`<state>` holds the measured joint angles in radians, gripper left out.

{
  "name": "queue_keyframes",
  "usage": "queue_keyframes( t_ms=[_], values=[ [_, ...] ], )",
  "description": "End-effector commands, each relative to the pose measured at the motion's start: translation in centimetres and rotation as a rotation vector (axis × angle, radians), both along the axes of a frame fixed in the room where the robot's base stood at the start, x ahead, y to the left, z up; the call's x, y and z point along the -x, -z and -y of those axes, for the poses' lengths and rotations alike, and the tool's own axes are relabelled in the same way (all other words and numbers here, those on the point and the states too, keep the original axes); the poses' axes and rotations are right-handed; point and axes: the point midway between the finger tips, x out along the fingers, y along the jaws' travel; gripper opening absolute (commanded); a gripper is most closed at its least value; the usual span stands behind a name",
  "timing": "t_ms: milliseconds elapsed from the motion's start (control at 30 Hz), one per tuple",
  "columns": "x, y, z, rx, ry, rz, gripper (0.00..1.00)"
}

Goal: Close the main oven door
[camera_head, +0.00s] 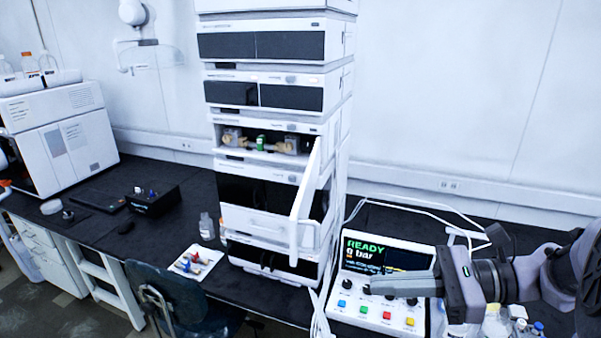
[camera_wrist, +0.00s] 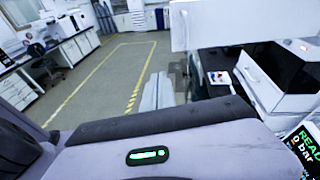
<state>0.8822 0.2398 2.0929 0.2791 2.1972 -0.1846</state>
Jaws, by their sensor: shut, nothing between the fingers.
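The main oven (camera_head: 230,143) is a bay in the middle of the tall white instrument stack, with tan fittings and a green part visible inside. Its white door (camera_head: 306,200) stands open, hinged at the right side and swung out toward the camera, seen nearly edge-on. A white panel that looks like this door (camera_wrist: 225,22) fills the top right of the wrist view. My gripper (camera_head: 373,284) is shut and empty, pointing left, to the right of the door and apart from it, in front of the control box. Its fingers also show in the wrist view (camera_wrist: 159,84).
The control box (camera_head: 385,262) with a READY screen and coloured buttons sits right of the stack. A small white tray (camera_head: 194,264) and a bottle (camera_head: 206,227) stand left of it. White cables run along the bench; bottles (camera_head: 497,322) stand below my wrist.

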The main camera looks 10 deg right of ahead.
Motion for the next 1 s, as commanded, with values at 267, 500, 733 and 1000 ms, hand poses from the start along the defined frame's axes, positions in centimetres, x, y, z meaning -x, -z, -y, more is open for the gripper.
queue_keyframes(
  t_ms=[267, 500, 733, 1000],
  values=[
    [-2.3, -2.9, 5.1, -0.234, 0.173, -0.007, 0.0],
    [-4.9, -2.7, 0.5, -0.231, 0.168, -0.009, 0.0],
    [-7.3, -2.6, -3.6, -0.23, 0.169, -0.009, 0.0],
    [-8.7, -2.6, -6.0, -0.23, 0.17, -0.01, 0.0]
  ],
)
